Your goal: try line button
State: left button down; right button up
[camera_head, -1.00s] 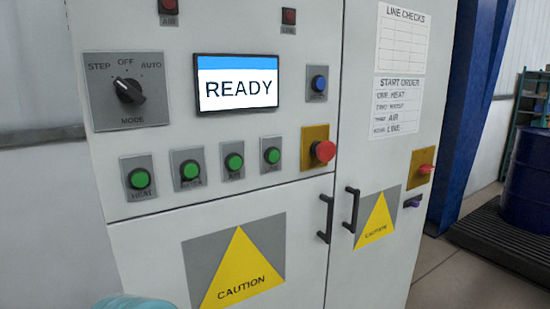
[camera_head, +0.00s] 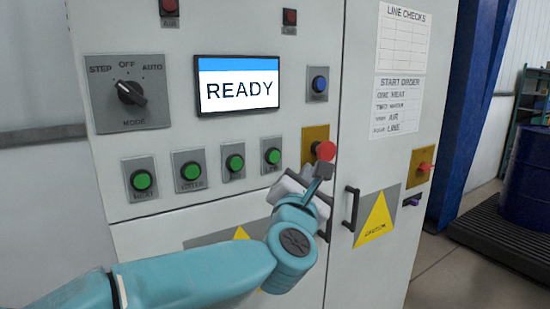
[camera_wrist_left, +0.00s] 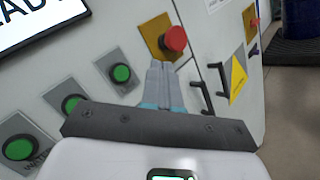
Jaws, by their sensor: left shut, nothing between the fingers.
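The control cabinet carries a row of several green buttons. The rightmost green button (camera_head: 272,156), by position the line button, shows just above my arm, its label too blurred to read. It also shows in the left wrist view (camera_wrist_left: 121,73). My left gripper (camera_head: 320,177) is shut and empty, in front of the panel just below the red mushroom button (camera_head: 325,150) on its yellow plate. In the left wrist view the closed fingers (camera_wrist_left: 158,72) point at the panel between that green button and the red button (camera_wrist_left: 174,39). My right gripper is out of view.
The screen (camera_head: 237,84) reads READY. The mode knob (camera_head: 131,92) and a blue button (camera_head: 319,83) are on the panel. A start order sheet (camera_head: 397,104) hangs at right. A door handle (camera_head: 350,208) stands out below the panel.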

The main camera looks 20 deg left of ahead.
aim_at(274, 157)
pick_arm(q)
jog(key=shift+w+a, duration=0.9)
jog(key=shift+a, duration=0.25)
jog(key=shift+w+a, duration=0.95)
jog(key=shift+a, duration=0.2)
jog(key=shift+w+a, duration=0.9)
jog(key=shift+a, duration=0.25)
jog(key=shift+f, duration=0.1)
jog(key=shift+w+a, duration=0.25)
jog(key=shift+a, duration=0.1)
